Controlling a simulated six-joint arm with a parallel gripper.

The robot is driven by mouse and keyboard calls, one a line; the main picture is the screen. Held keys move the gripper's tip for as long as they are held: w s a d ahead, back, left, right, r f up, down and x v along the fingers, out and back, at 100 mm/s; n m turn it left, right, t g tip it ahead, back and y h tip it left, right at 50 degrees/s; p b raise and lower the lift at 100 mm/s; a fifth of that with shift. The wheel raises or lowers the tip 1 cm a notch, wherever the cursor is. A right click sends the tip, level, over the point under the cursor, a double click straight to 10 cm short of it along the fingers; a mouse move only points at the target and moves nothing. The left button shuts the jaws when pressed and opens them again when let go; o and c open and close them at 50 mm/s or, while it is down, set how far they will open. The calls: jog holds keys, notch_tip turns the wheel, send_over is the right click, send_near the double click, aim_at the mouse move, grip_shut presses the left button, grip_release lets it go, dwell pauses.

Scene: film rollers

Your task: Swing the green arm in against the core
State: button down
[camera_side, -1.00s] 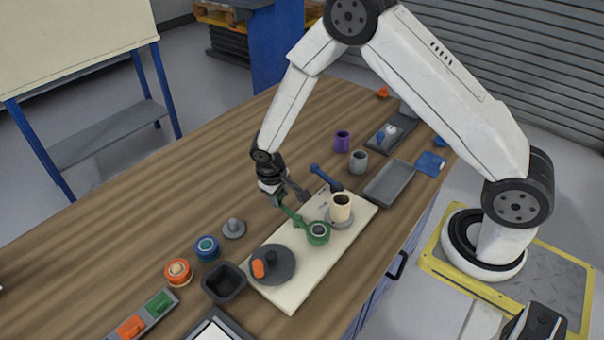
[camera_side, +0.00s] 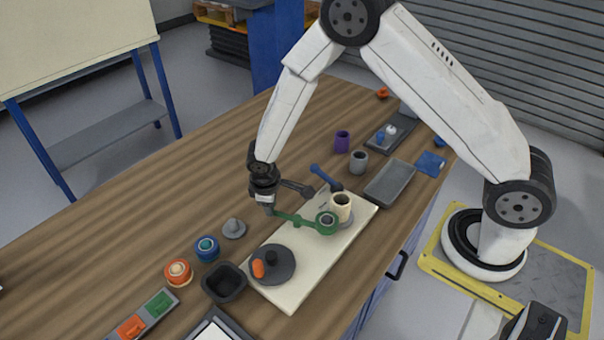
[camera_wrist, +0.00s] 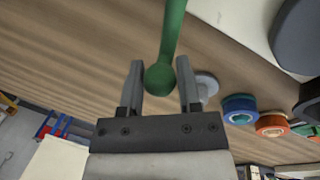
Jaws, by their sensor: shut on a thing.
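The green arm (camera_side: 295,218) lies over the cream base plate (camera_side: 311,262), its ring end around a dark-centred roller. In the side view the ring end overlaps the lower left of the cream core (camera_side: 341,203); I cannot tell whether they touch. The core stands upright on a grey round foot. My gripper (camera_side: 270,208) is shut on the outer end of the green arm. In the wrist view the arm's rounded green knob (camera_wrist: 160,79) sits between the fingers of my gripper (camera_wrist: 160,80). The core is out of the wrist view.
A blue lever (camera_side: 325,178) and a dark grey arm (camera_side: 297,187) lie behind the green arm. A dark disc with an orange grip (camera_side: 272,264) sits on the plate's near end. A black bin (camera_side: 225,283) and grey tray (camera_side: 390,182) flank the plate.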

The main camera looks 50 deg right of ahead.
jog(key=shift+s+a+n, duration=0.1)
jog(key=shift+a+n, duration=0.15)
jog(key=shift+n, duration=0.25)
jog(key=shift+c, duration=1.6)
grip_release()
jog(key=shift+r, duration=0.15)
notch_tip(320, 180, up, 7)
jog(key=a, duration=0.1)
jog(key=shift+s+a+r, duration=0.15)
jog(key=shift+s+r, duration=0.05)
jog(key=shift+s, duration=0.25)
jog(key=s+d+r+m+y, duration=0.1)
jog(key=s+d+r+m, duration=0.2)
jog(key=s, duration=0.4)
jog(key=s+d+r+m+t, duration=0.1)
jog(key=s+d+r+m, duration=0.2)
jog(key=s, duration=0.4)
notch_tip(320, 180, up, 2)
jog(key=shift+s+d+r+m+y, duration=0.15)
jog(key=shift+s+d+m+y, duration=0.15)
jog(key=shift+d+m+y, duration=0.15)
